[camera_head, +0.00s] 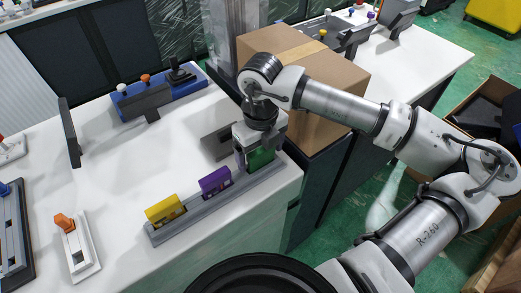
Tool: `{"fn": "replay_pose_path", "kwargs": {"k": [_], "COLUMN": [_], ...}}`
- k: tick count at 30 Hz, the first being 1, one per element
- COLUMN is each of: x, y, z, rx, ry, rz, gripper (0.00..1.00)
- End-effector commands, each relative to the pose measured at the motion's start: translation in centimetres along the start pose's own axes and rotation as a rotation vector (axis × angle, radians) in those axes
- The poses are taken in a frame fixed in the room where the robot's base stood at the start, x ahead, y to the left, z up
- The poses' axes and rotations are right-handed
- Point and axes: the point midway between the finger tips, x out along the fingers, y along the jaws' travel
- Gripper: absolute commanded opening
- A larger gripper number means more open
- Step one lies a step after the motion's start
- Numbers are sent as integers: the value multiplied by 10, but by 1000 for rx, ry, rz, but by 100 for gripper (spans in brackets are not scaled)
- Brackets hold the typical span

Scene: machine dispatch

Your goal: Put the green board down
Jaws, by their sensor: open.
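The green board (261,160) stands at the right end of a long grey rail (190,221) on the white table. My gripper (256,156) is right over the green board, pointing down, with its fingers around or close beside the board's upper part. The gripper is open. The fingers partly hide the board, and I cannot tell whether they touch it. A purple board (214,181) stands near the middle of the same rail, and a yellow board (165,210) stands toward its left end.
A cardboard box (330,78) stands behind my arm. A blue control unit with a joystick (175,92) lies at the back of the table (120,185). A white-based orange switch (76,245) is at the front left. Dark upright plates (69,132) stand nearby.

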Motion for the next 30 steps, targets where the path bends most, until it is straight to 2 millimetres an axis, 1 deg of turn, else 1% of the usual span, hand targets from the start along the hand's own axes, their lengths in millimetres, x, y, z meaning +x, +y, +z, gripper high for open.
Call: {"fn": "replay_pose_path", "kwargs": {"k": [4,8,18,21,25,30], "x": [-3,-12,-85,-102,-117,-123], "y": [0,-1,-1,0,0,0], "z": [0,1,1,1,0,0], "rx": [0,1,1,1,1,0], "ry": [0,-1,0,1,2,2], "rz": [0,-3,-4,-2,-2,0], "gripper": [85,85,85,85,85,85]}}
